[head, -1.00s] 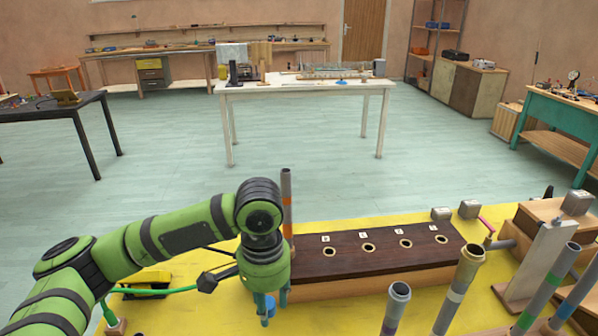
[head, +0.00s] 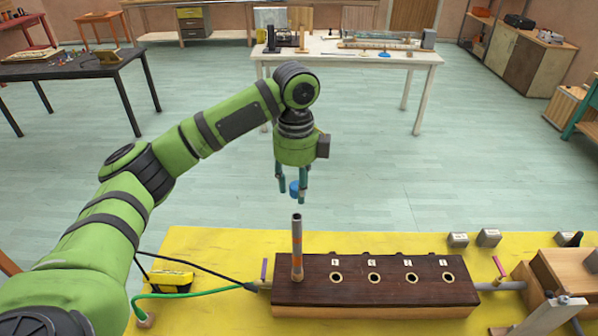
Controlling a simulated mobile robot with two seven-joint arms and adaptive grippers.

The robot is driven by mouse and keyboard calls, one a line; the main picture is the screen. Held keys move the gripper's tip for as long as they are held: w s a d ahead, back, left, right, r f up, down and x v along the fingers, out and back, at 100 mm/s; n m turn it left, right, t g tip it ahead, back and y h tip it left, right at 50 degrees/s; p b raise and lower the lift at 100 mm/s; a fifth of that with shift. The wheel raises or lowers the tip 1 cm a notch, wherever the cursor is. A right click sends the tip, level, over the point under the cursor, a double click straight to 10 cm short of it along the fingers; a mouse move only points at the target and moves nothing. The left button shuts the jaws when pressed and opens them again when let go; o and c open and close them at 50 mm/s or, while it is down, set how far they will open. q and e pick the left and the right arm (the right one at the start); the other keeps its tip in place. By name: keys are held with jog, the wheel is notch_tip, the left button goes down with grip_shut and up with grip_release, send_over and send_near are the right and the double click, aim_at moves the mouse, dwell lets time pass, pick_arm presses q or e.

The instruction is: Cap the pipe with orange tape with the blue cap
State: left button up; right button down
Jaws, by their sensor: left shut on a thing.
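The pipe with orange tape (head: 297,247) stands upright in the dark wooden block (head: 390,292) near its left end. Its top is open and bare. My left gripper (head: 293,187) points down above the pipe and is shut on the blue cap (head: 294,188). The cap hangs between the fingertips a little above the pipe's top, apart from it. Whether it lines up exactly with the pipe in depth, I cannot tell. My right gripper is not in view.
The block has several empty ringed holes (head: 374,277) to the right of the pipe. A yellow box (head: 172,279), a green hose (head: 195,294) and a black cable lie at the left of the yellow mat (head: 215,240). Small metal blocks (head: 488,237) sit at the right rear.

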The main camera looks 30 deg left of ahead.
aim_at(296, 218)
pick_arm(q)
jog(key=shift+s, duration=0.2)
jog(key=shift+m, duration=0.3)
jog(key=shift+w+f+b, duration=0.1)
jog(key=shift+f+b, duration=0.6)
jog(key=shift+f, duration=2.2)
jog(key=shift+r, duration=0.1)
jog(key=shift+p, duration=0.65)
jog(key=shift+f, duration=1.75)
jog(key=o, duration=0.8)
jog(key=shift+o, duration=0.2)
